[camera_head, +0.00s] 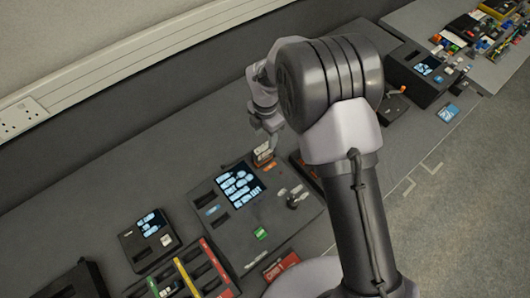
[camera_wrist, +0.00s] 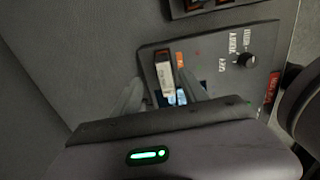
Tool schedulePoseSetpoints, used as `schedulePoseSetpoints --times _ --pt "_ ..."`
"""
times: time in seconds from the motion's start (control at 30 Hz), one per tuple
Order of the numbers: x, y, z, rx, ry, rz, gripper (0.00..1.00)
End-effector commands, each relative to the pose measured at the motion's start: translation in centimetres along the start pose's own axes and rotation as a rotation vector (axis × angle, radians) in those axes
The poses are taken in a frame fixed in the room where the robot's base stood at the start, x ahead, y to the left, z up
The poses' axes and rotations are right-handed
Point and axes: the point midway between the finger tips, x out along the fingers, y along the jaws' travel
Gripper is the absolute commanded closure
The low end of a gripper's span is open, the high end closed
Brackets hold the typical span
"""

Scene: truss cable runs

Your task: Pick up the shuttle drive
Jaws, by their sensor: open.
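The shuttle drive appears to be the small white stick with an orange-brown end (camera_wrist: 164,76), standing in a dark panel in the wrist view. It also shows as a small white and orange piece (camera_head: 263,153) in the head view, at the back edge of a console. My gripper (camera_wrist: 160,85) is open, with one finger on each side of the stick. I cannot tell whether either finger touches it. In the head view my gripper (camera_head: 270,130) is just above the piece, partly hidden by my wrist.
The console (camera_head: 222,225) has a lit screen (camera_head: 238,184), dark slots and a knob (camera_wrist: 241,60). A smaller screen unit (camera_head: 148,240) and a rack with coloured strips (camera_head: 194,270) stand at lower left. More devices lie at upper right. Bare bench lies left of the console.

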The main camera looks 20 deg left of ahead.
Motion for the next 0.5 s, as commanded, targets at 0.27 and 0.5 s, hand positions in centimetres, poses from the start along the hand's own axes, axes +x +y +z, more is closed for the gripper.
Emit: schedulePoseSetpoints --times 0.27,0.5 --pt "4.7 -0.2 -0.3 0.002 0.001 -0.001 0.49" --pt "9.0 -0.9 -1.7 0.004 0.001 -0.001 0.49"
